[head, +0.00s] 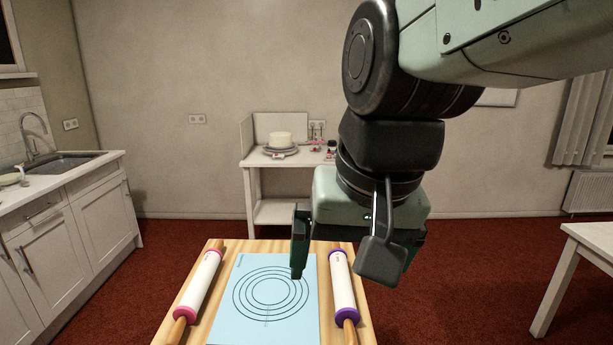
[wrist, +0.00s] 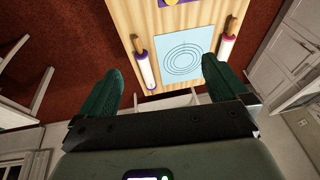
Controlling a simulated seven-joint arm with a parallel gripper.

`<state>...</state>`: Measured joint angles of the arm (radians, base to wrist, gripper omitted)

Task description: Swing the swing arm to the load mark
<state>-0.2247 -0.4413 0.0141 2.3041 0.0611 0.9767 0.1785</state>
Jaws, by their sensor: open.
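My gripper (wrist: 163,80) is open and empty, its two dark green fingers spread in the wrist view. In the head view one finger hangs above the near wooden board, over the right part of the blue mat; my arm largely hides the other. A grey turntable (head: 267,151) with a white cake (head: 280,139) stands far off on a white bench. A small pale tag shows at its front. I cannot make out a swing arm or a load mark in either view.
The wooden board (head: 215,262) holds a blue mat (head: 240,323) with printed circles, between a pink-ringed rolling pin (head: 199,283) and a purple-ringed one (head: 342,284). The white bench (head: 250,163) also holds small items. Counters stand left, a white table (head: 590,235) right; red floor lies between.

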